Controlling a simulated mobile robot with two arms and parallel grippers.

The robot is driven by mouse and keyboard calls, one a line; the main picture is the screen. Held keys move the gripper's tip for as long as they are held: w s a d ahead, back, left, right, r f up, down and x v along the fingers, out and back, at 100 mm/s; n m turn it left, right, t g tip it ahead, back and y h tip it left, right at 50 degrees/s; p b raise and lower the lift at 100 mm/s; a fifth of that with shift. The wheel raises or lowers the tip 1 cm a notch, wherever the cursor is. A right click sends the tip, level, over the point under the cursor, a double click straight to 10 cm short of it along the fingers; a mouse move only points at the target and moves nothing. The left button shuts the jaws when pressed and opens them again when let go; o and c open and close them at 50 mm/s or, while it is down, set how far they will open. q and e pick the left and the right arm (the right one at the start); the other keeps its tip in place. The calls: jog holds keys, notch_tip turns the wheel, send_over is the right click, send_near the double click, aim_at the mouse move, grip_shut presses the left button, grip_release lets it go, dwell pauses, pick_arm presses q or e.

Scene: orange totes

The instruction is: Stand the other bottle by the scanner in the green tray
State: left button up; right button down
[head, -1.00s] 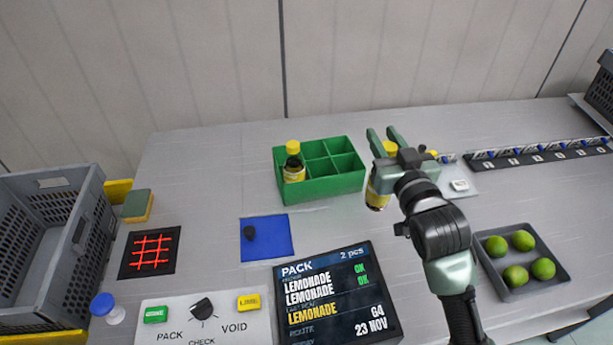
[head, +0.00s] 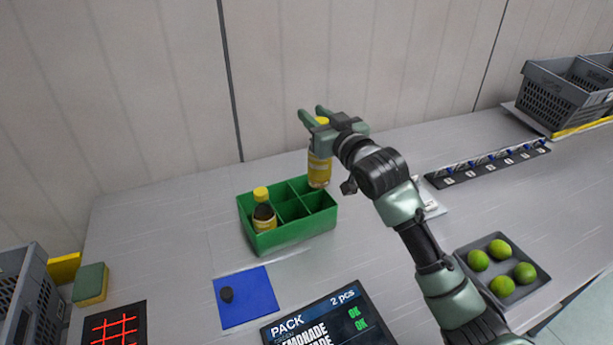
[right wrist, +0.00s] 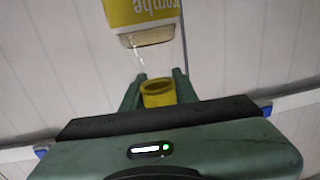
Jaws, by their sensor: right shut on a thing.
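My right gripper (head: 318,118) is shut on a bottle (head: 319,170) with a yellow cap and a pale yellow body. It holds the bottle upright by the cap, at the back right corner of the green tray (head: 285,236). I cannot tell how far the bottle's base is above the tray. In the right wrist view the yellow cap (right wrist: 158,92) sits between the fingers, with a clear neck and a yellow label beyond. Another yellow-capped bottle (head: 264,212), darker inside, stands in the tray's front left compartment. The other compartments that show look empty. My left gripper is out of view.
A blue mat (head: 250,305) with a small dark object lies in front of the tray. A screen (head: 330,325) stands nearer. A grey tray of limes (head: 490,292), a dark rail (head: 490,165) and grey crates (head: 560,95) are to the right. A scanner pad (head: 118,330) glows red at lower left.

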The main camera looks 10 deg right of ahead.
notch_tip(320, 180, down, 13)
jog(key=shift+a+r+p, duration=0.1)
jog(key=shift+p, duration=0.4)
jog(key=shift+f, duration=0.45)
jog(key=c, duration=1.1)
grip_release()
jog(key=shift+f, duration=0.1)
jog(key=shift+r, duration=0.2)
jog(key=b, duration=0.2)
send_near(313, 166)
jog(key=w+f, duration=0.1)
jog(key=d+f, duration=0.1)
jog(key=w+f, duration=0.1)
jog(key=shift+w+d+f, duration=0.25)
jog(key=shift+w+d, duration=0.05)
